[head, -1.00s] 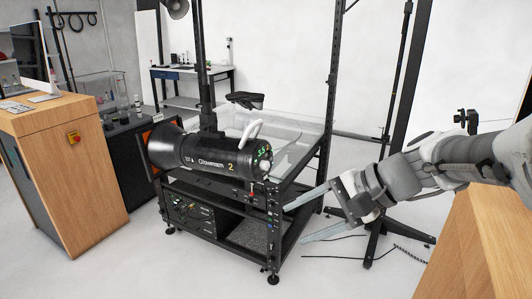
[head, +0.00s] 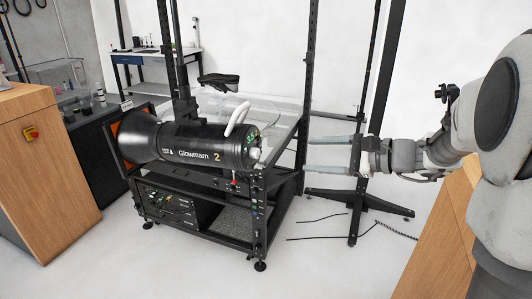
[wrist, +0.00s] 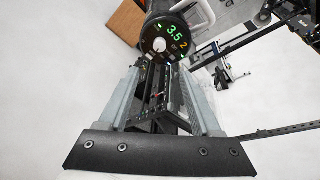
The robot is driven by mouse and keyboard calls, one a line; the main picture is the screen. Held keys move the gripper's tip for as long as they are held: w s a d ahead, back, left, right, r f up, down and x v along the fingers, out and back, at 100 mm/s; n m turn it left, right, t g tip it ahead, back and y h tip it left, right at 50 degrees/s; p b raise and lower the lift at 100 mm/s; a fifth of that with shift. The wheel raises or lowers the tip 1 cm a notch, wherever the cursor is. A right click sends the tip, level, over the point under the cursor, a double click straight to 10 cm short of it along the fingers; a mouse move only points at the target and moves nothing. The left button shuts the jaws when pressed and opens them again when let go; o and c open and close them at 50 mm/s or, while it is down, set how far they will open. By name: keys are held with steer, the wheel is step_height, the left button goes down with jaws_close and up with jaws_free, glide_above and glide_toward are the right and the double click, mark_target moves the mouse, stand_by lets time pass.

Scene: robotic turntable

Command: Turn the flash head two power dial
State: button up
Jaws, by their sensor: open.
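The flash head two (head: 200,145) is a black cylinder marked "Glowmam 2", mounted on the black rack in the head view. Its round rear panel faces right, toward my gripper. The power dial (wrist: 159,45) is a small pale knob on that panel in the wrist view, beside a green "3.5" readout (wrist: 174,31). In the head view the dial (head: 255,154) is a small light spot. My gripper (head: 308,154) is open and empty, to the right of the dial and apart from it. Its two fingers point left toward the panel.
The rack's front post (head: 257,225) stands below the panel, with a tall upright (head: 307,80) behind. A white handle (head: 238,118) rises above the flash head. A black stand (head: 358,200) and cables are behind my gripper. A wooden cabinet (head: 35,175) stands left.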

mark_target(259, 153)
steer(key=p+x, duration=0.1)
steer(key=x, duration=1.3)
steer(key=shift+w+a, duration=0.1)
steer(key=shift+a, duration=0.1)
jaws_close()
